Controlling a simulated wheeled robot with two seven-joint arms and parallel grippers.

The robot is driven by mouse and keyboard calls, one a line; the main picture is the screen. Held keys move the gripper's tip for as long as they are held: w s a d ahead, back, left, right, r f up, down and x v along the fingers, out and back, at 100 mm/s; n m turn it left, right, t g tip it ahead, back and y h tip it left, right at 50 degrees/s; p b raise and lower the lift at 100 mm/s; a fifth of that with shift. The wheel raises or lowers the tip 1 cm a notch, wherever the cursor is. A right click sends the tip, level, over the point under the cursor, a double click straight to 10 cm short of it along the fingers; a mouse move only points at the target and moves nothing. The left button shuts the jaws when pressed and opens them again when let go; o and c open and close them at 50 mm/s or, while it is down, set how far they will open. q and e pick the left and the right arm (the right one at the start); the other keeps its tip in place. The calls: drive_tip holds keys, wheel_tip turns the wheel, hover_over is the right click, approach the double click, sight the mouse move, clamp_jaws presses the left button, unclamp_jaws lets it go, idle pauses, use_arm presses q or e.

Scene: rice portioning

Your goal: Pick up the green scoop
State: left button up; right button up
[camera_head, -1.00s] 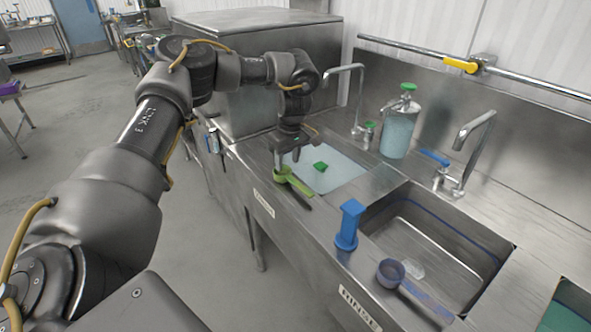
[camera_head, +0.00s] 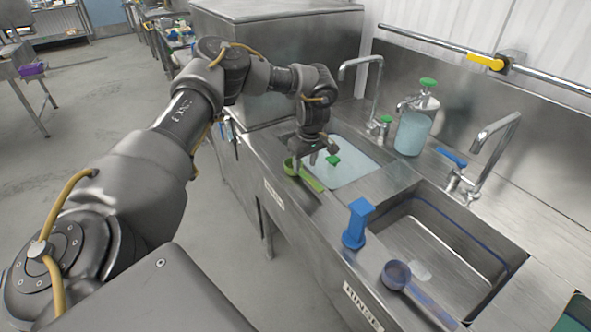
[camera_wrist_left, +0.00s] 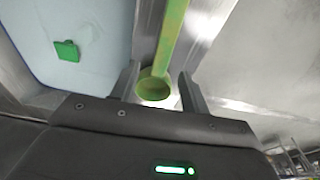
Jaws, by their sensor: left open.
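The green scoop (camera_head: 308,180) lies on the steel counter's front ledge, at the near edge of the left basin. Its cup is toward the left and its handle runs right. My left gripper (camera_head: 305,168) is open, pointing down just over the scoop. In the left wrist view the scoop's cup (camera_wrist_left: 153,88) shows between the two open fingers (camera_wrist_left: 159,86), and its handle runs up the picture. I cannot tell whether a finger touches it. My right gripper is out of view.
The left basin (camera_head: 362,168) holds pale liquid and a small green piece (camera_head: 333,160). A dispenser bottle (camera_head: 413,130) and faucets stand behind.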

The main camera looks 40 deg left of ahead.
sight(304, 173)
use_arm(q)
drive_tip(key=f+p, duration=0.1)
drive_tip(key=f, duration=0.1)
drive_tip(key=f+p, duration=0.1)
drive_tip(key=f, duration=0.2)
drive_tip(key=shift+a, duration=0.2)
drive_tip(key=shift+r, duration=0.1)
clamp_jaws()
drive_tip(key=shift+r+b, duration=0.5)
drive_tip(key=shift+b, duration=0.05)
drive_tip(key=s+d+r+b, duration=0.2)
drive_tip(key=s+r+b, duration=0.1)
drive_tip(key=s+r, duration=0.9)
drive_tip(key=shift+s+d, duration=0.3)
drive_tip(key=shift+s, duration=0.65)
